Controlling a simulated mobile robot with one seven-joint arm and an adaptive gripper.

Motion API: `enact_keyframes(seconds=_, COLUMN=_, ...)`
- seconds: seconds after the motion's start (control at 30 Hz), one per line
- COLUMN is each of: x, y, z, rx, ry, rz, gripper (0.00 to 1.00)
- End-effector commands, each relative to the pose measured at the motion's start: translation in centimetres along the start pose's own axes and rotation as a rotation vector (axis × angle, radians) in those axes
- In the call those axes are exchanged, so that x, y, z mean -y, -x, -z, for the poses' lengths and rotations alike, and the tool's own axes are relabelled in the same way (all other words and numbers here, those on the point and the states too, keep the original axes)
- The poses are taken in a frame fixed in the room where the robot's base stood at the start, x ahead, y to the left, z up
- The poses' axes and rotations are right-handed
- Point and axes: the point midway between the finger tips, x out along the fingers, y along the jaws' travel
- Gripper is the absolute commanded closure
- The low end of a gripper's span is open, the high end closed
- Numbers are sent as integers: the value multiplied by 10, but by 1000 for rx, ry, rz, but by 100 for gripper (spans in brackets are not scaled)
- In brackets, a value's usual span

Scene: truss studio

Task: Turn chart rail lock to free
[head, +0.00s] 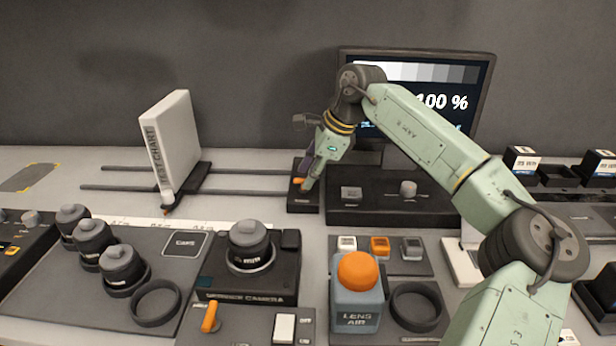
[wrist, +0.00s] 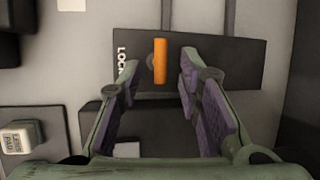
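The chart rail lock is a dark plate (head: 303,203) with an orange lever (head: 299,182) at the right end of the chart rails. In the wrist view the orange lever (wrist: 160,61) lies lengthwise up and down the picture on its dark plate (wrist: 225,64), beside lettering that appears to read LOCK. My gripper (head: 307,181) is just above the lever. In the wrist view my gripper (wrist: 160,72) is open, with one purple-padded finger on each side of the lever. The fingers look apart from it; I cannot tell their exact height.
The test chart (head: 172,140) stands on the two rails (head: 120,188) to the left. A monitor (head: 485,85) and a dark console (head: 370,208) stand right of the lock. The bottle with the orange top (head: 357,300) and camera (head: 250,270) are in front.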

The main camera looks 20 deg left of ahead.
Motion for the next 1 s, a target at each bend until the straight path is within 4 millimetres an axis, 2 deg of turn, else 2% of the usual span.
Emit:
enact_keyframes(seconds=0.3, x=0, y=68, z=0, rx=1, ry=-1, rz=3, gripper=68)
enact_keyframes(seconds=0.5, x=0, y=96, z=0, rx=1, ry=0, rz=2, gripper=68)
enact_keyframes(seconds=0.67, x=0, y=103, z=0, rx=2, ry=0, rz=0, gripper=68)
enact_keyframes(seconds=1.0, x=0, y=103, z=0, rx=2, ry=0, rz=0, gripper=68)
